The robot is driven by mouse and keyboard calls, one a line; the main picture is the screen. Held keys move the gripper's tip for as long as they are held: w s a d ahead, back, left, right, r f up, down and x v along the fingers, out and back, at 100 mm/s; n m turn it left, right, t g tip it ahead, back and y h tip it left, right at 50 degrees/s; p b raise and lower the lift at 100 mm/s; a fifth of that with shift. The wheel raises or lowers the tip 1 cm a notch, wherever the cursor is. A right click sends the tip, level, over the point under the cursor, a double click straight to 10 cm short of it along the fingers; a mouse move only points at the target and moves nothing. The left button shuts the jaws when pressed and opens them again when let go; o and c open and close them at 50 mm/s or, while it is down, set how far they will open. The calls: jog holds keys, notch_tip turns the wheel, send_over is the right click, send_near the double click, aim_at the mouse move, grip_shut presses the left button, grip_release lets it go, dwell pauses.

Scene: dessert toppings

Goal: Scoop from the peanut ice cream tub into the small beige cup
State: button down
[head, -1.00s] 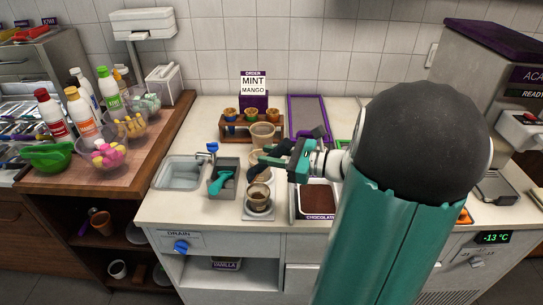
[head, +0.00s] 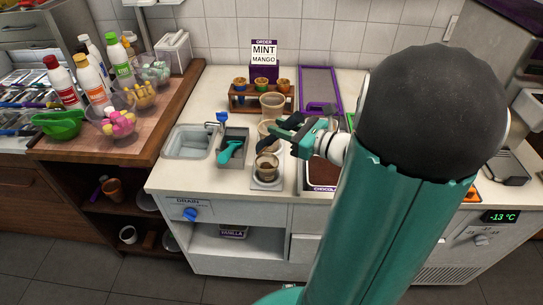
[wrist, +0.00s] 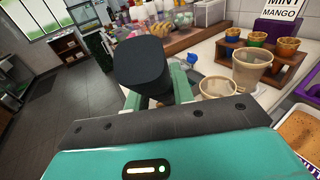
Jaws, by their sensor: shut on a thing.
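My gripper (head: 287,134) is above the counter, near the beige cups. In the wrist view, its green fingers are closed around a dark, blocky thing (wrist: 140,65); I cannot tell what it is. The peanut tub (wrist: 301,132), with tan contents and part of its label showing, is at the lower right of the wrist view. My arm hides it in the head view. A small beige cup (head: 267,163), brownish inside, stands in front of the gripper on a pale scale (head: 267,183).
A teal-handled tool (head: 230,151) lies in a grey holder (head: 235,133) beside the sink basin (head: 187,141). A rack (head: 245,103) of small filled cups stands at the back. The chocolate tub (head: 320,174) is partly behind my arm. Bottles and bowls crowd the wooden counter (head: 160,127).

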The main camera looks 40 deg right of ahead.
jog(key=shift+r, duration=3.05)
jog(key=shift+n+y, duration=0.3)
jog(key=n+g+y, duration=0.1)
jog(key=n, duration=0.1)
jog(key=n+g+y, duration=0.1)
jog(key=n, duration=0.1)
jog(key=n+g+y, duration=0.1)
jog(key=n+y, duration=0.1)
jog(key=shift+w+d+r, duration=0.1)
jog(key=shift+r, duration=0.25)
jog(key=n+g+y, duration=0.1)
jog(key=n, duration=0.1)
jog(key=n+g, duration=0.2)
jog(key=n+g+y, duration=0.1)
jog(key=n, duration=0.1)
jog(key=shift+r+g+y, duration=0.3)
jog(key=shift+r+g, duration=0.1)
jog(key=n+g, duration=0.1)
jog(key=n, duration=0.1)
jog(key=n+g, duration=0.4)
jog(key=shift+r, duration=0.4)
jog(key=n+g+h, duration=0.1)
jog(key=n, duration=0.1)
jog(key=n+g+h, duration=0.1)
jog(key=n+g, duration=0.1)
jog(key=shift+r+n+g, duration=0.3)
jog(key=shift+r, duration=0.05)
